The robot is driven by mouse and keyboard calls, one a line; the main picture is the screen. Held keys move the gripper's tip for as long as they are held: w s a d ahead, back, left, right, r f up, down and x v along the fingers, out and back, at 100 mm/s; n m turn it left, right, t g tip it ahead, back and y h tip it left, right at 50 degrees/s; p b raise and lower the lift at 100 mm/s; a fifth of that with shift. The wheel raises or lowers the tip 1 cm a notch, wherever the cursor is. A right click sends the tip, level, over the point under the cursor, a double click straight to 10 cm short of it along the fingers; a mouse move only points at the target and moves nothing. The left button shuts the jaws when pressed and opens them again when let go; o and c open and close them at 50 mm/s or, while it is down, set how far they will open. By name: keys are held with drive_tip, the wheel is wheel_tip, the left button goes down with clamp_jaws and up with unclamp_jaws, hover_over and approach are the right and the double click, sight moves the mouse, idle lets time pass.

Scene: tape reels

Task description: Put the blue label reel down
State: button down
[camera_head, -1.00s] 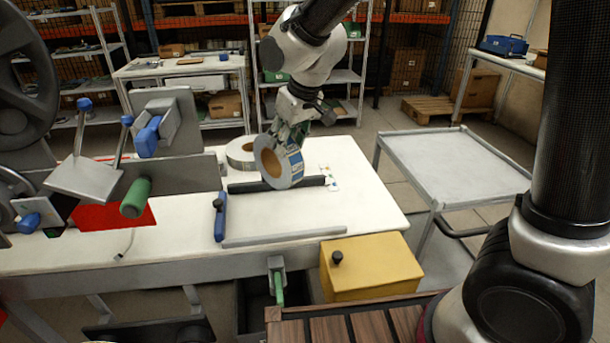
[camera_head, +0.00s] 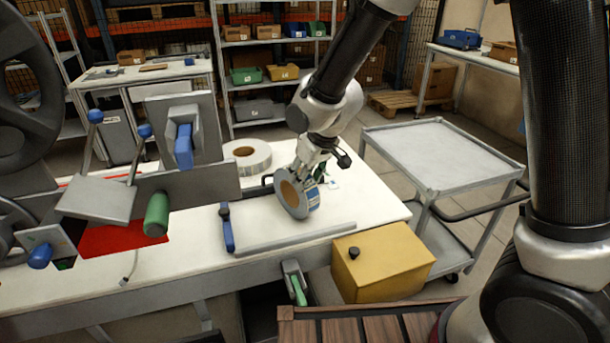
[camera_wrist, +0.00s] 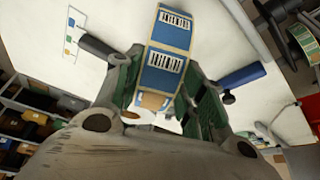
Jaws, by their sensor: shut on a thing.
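The blue label reel (camera_head: 312,199) has a brown core and a band of blue labels with barcodes. It is tilted and low over the white bench (camera_head: 371,199); I cannot tell if its lower edge touches the top. My gripper (camera_head: 305,179) is shut on the reel from above. In the wrist view the reel (camera_wrist: 166,52) sits between the green-lined fingers (camera_wrist: 160,95) of my gripper. Another reel (camera_head: 247,157), with a whitish band, lies flat on the bench behind and to the left.
A blue-handled bar (camera_head: 227,230) and a grey rail (camera_head: 290,237) lie left of and in front of the reel. A dark bar is partly hidden behind it. A yellow box (camera_head: 383,262) stands at the front. A grey cart (camera_head: 440,155) is to the right.

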drive_tip(key=c, duration=0.9)
unclamp_jaws()
drive_tip(key=shift+f, duration=0.1)
